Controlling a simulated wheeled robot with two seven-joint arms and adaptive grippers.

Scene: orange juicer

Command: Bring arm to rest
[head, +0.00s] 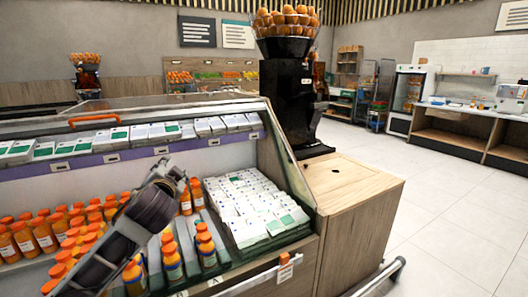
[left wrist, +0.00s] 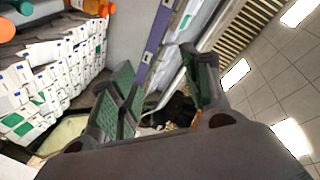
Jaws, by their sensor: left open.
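My left arm comes in from the lower left in the head view, and its gripper (head: 172,172) is over the refrigerated display case (head: 262,250), in front of its shelves. In the left wrist view the two green-padded fingers of this gripper (left wrist: 165,82) stand apart, with nothing seen between them but background. The orange juicer (head: 284,95), black with a bowl of oranges on top, stands on the wooden counter (head: 352,190) to the right of the gripper and apart from it. My right gripper is in neither view.
Orange juice bottles (head: 45,236) fill the case's lower left. White cartons (head: 255,205) lie to the right of the gripper, and also show in the left wrist view (left wrist: 45,85). A purple-edged shelf (head: 135,153) runs above. Open tiled floor (head: 450,215) lies at right.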

